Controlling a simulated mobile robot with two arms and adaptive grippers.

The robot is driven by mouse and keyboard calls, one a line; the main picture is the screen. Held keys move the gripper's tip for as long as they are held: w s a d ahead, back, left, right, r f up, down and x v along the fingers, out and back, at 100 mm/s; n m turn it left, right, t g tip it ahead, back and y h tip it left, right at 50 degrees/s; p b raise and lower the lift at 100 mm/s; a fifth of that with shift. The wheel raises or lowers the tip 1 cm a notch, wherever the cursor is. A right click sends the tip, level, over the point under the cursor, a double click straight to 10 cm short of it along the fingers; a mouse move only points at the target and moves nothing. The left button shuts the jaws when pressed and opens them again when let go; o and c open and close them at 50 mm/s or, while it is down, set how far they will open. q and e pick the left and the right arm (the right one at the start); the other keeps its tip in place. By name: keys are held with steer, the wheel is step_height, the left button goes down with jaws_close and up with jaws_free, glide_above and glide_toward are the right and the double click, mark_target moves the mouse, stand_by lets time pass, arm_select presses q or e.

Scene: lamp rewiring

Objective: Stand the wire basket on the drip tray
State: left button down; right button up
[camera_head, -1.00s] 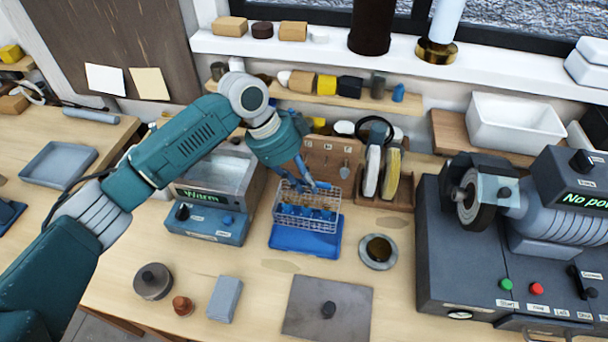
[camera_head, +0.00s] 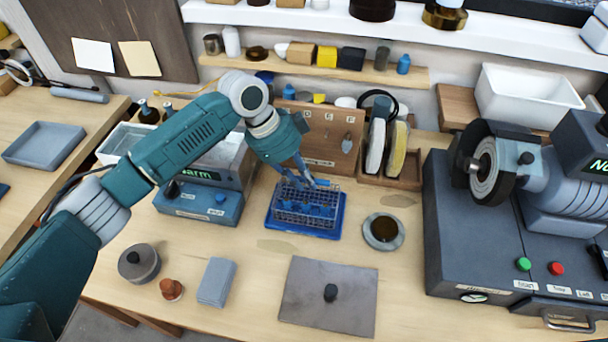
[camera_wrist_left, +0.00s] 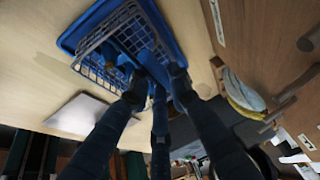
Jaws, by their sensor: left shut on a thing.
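The grey wire basket (camera_head: 309,217) is upright within the outline of the blue drip tray (camera_head: 285,230), with blue pieces showing inside it. It looks level and very low, at or just above the tray floor; I cannot tell whether it touches. My left gripper (camera_head: 308,184) comes down from above and is shut on the basket's upper rear part. In the left wrist view, the gripper's dark fingers (camera_wrist_left: 156,88) reach the basket (camera_wrist_left: 118,52), and the tray's blue rim (camera_wrist_left: 72,38) shows beyond it. My right gripper is not in view.
The heated bath (camera_head: 205,200) stands left of the tray. A brown tool board (camera_head: 325,145) and upright wheels (camera_head: 385,150) are behind it. A round dish (camera_head: 383,231) is on the right, a grey plate (camera_head: 325,295) in front. Bare bench lies between them.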

arm_select(q)
steer(key=shift+f, duration=0.15)
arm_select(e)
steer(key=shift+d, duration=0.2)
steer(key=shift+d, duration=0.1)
arm_select(q)
steer(key=shift+f, duration=0.2)
steer(key=c, duration=1.5)
jaws_free()
